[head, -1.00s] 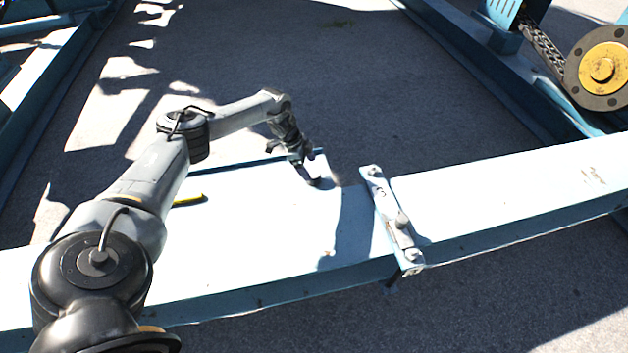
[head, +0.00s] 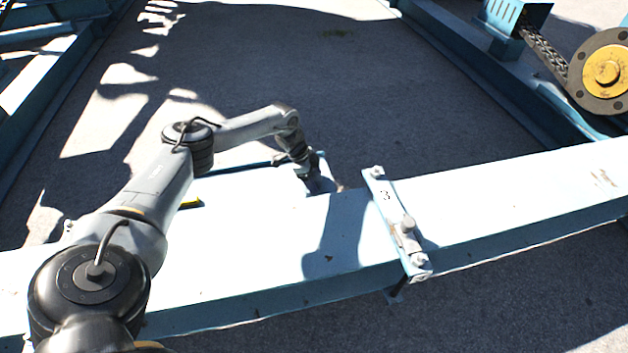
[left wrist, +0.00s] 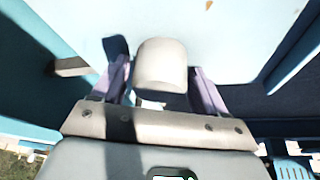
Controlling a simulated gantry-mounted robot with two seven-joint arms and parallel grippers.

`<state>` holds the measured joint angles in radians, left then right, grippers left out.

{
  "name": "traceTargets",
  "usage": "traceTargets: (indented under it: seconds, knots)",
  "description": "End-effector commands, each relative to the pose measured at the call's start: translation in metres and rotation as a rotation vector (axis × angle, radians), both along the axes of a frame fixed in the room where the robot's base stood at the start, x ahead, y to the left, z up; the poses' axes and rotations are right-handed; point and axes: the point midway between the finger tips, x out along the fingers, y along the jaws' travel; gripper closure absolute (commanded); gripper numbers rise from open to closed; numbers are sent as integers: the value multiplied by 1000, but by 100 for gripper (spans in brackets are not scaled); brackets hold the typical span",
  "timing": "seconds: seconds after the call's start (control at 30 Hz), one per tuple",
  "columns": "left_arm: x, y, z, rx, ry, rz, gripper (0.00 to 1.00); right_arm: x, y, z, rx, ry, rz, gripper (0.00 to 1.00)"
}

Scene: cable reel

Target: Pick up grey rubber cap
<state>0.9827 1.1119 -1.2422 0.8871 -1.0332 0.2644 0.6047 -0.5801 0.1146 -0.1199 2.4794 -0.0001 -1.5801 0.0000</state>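The grey rubber cap (left wrist: 162,62) shows in the left wrist view as a pale rounded block between the two fingers of my left gripper (left wrist: 160,80). The fingers stand apart on either side of the cap, close to its sides; I see no clear grip on it. In the head view my left gripper (head: 316,184) points down at the far edge of the light blue beam (head: 270,255), and the cap cannot be made out there. My right gripper is not in view.
A bracket with bolts (head: 398,225) crosses the beam right of my left gripper. A yellow-hubbed wheel with a chain (head: 606,73) stands at the upper right. Open asphalt (head: 330,90) lies beyond the beam.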

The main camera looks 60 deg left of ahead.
Motion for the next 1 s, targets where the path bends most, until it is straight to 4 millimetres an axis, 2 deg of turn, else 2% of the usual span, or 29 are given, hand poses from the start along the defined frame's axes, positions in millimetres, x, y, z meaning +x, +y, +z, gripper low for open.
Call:
traceTargets:
  seconds: [0.03, 0.27, 0.5, 0.63, 1.0]
  knots:
    - [0, 0, 0, 0, 0, 0, 35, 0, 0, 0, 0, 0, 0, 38]
    - [0, 0, 0, 0, 0, 0, 70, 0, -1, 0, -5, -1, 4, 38]
    - [0, 0, 1, 0, 0, 0, 71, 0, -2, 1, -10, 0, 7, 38]
    - [0, 0, 10, 0, 0, 0, 71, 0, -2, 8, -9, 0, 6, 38]
    - [0, 1, 69, 1, -1, 0, 71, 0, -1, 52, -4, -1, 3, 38]
